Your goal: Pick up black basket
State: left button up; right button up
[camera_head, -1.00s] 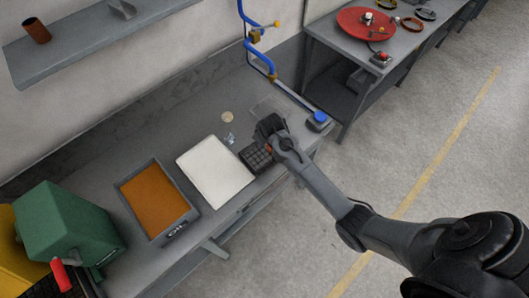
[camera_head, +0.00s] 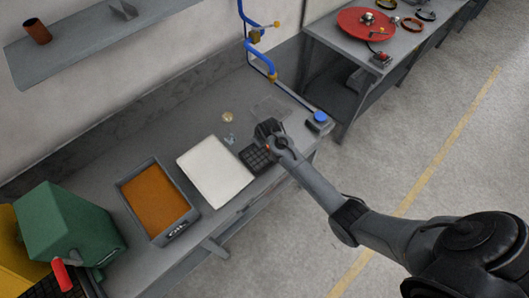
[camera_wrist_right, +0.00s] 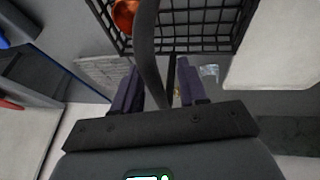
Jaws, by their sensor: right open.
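The black basket (camera_head: 254,159) is a wire-mesh basket on the workbench, to the right of the white board. Part of it is covered by my right gripper (camera_head: 268,130) in the head view. In the right wrist view the basket (camera_wrist_right: 200,27) fills the top, with an orange copper-coloured piece (camera_wrist_right: 124,14) inside it. Its dark curved handle (camera_wrist_right: 148,45) runs down between the two fingers of my right gripper (camera_wrist_right: 157,88). The fingers are apart, with gaps beside the handle. My left gripper is not in view.
On the bench (camera_head: 185,130) are a white board (camera_head: 215,172), an orange-filled tray (camera_head: 153,200) and a green machine (camera_head: 65,225). A blue button box (camera_head: 319,121) and blue pipe (camera_head: 257,62) stand near the right end. Open floor (camera_head: 400,140) lies right.

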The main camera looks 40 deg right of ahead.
jog(key=shift+f, duration=0.2)
dwell(0.3)
jog(key=shift+c, duration=0.3)
grip_shut()
